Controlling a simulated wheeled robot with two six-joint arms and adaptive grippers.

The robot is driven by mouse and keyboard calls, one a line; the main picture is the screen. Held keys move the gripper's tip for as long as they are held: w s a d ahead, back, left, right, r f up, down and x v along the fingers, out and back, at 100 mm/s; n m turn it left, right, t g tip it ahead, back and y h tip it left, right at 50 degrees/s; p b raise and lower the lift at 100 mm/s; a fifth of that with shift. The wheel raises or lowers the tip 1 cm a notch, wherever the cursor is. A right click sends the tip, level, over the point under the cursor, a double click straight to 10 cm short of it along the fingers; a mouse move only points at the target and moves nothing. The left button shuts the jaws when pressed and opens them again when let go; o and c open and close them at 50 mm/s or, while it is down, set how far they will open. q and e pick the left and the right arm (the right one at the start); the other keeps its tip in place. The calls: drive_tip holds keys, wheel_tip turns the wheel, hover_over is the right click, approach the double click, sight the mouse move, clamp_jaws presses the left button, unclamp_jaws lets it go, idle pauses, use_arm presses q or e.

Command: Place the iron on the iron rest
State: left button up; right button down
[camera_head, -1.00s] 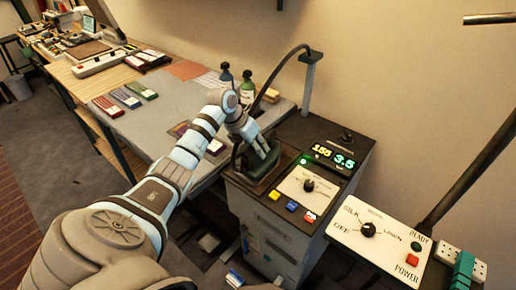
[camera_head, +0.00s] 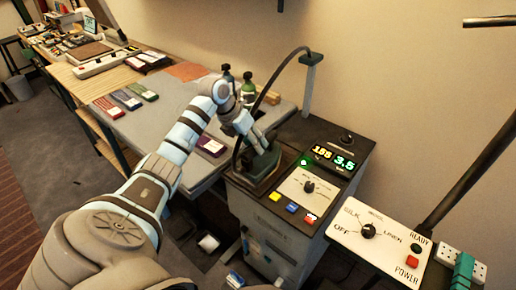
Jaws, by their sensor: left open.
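The iron (camera_head: 262,163), dark green with a cable, sits on the dark iron rest (camera_head: 240,181) on top of the steam station's left part. My left gripper (camera_head: 259,146) is just above and behind the iron, its fingers open and pointing down at it. The fingertips overlap the iron's top in the picture, so I cannot tell whether they touch it. My right gripper is not in view.
The grey station (camera_head: 289,232) has a dial, colored buttons and a lit display. A control panel (camera_head: 380,235) stands at the right. Bottles (camera_head: 248,88) stand behind my arm; fabric swatches (camera_head: 126,99) lie on the ironing table (camera_head: 170,118). An upright cable pole (camera_head: 309,85) rises behind the iron.

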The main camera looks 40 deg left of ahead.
use_arm(q)
drive_tip(key=v, duration=0.7)
drive_tip(key=shift+r, duration=0.35)
drive_tip(key=shift+s, duration=0.15)
